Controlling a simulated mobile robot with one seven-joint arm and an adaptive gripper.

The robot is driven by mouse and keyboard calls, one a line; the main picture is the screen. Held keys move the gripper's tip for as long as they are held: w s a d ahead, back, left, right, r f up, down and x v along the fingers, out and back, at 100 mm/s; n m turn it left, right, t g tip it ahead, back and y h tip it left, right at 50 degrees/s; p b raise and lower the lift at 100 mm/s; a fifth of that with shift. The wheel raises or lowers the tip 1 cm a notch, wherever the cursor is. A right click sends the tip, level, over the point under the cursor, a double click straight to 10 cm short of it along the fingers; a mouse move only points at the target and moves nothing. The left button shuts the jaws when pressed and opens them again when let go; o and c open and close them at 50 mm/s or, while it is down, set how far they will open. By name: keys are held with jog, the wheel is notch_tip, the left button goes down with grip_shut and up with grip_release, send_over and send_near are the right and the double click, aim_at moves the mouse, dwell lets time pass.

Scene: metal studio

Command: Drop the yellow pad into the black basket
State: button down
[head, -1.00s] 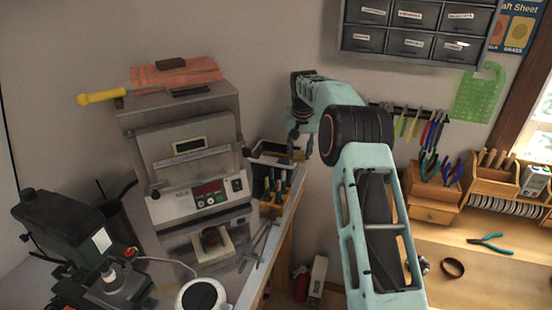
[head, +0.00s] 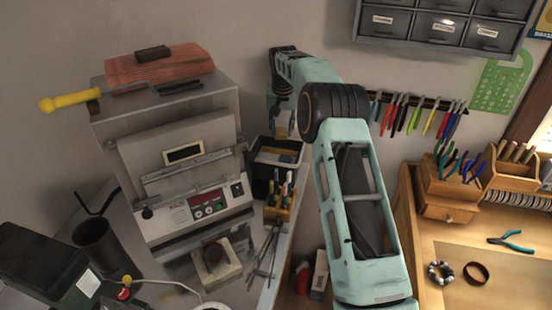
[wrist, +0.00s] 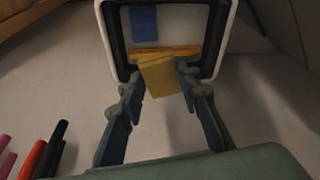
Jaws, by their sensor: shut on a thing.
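The yellow pad (wrist: 158,72) is between the fingertips of my gripper (wrist: 160,80) in the wrist view. My gripper is shut on it. The pad overlaps the opening of the black basket (wrist: 112,45), which has a pale outer edge in this view. In the head view the basket (head: 261,184) stands on the bench to the right of the grey oven, and my gripper (head: 281,132) hangs above its back part. The pad is hard to make out there. Inside the basket I see a blue item (wrist: 143,23) and an orange strip (wrist: 165,51).
The grey oven (head: 180,160) stands close to the left of the basket. A wooden holder with several tools (head: 278,205) is in front of it. Pliers hang on a wall rack (head: 415,102) to the right.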

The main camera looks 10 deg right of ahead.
notch_tip(320, 180, down, 6)
jog(key=b, duration=0.3)
jog(key=shift+r, duration=0.15)
jog(key=c, duration=1.4)
grip_release()
jog(key=shift+o, duration=0.2)
jog(key=shift+r, duration=0.1)
jog(key=v, duration=1.2)
